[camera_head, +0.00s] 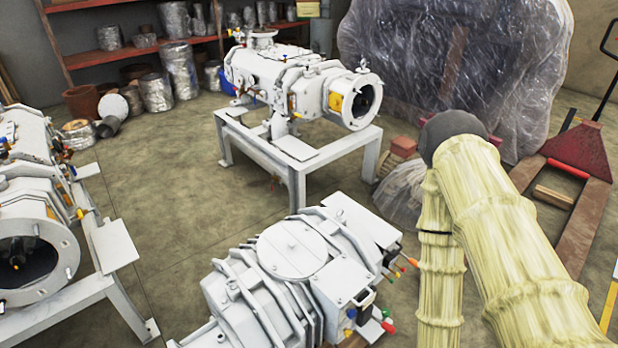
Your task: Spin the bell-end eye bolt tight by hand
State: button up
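A white screw vacuum pump (331,284) stands close in front of me at the bottom centre, with a round plate on top. A small dark ring-like fitting (232,288) sits on its left ribbed part. It may be an eye bolt, but it is too small to be sure, and I cannot tell whether it is seated. Two more white pumps show: one on a stand at the back (300,81) and one at the left (35,215), each with an open round flanged end. My arm, in a pale yellow sleeve, fills the lower right. My gripper is not visible.
A plastic-wrapped bulk (455,65) stands behind my arm. A red pallet jack (580,150) is at the right. Shelves (90,59) with wrapped cans line the back left. Bare floor (165,205) lies between the left pump and the back stand (294,165).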

aim_at(233, 286)
jog(key=z, duration=0.4)
jog(key=k, duration=0.6)
jog(key=z, duration=1.05)
jog(key=k, duration=0.7)
jog(key=z, duration=0.5)
jog(key=i, duration=1.45)
jog(key=u, duration=0.65)
jog(key=i, duration=1.45)
jog(key=u, duration=1.85)
jog(key=i, duration=0.8)
jog(key=u, duration=0.85)
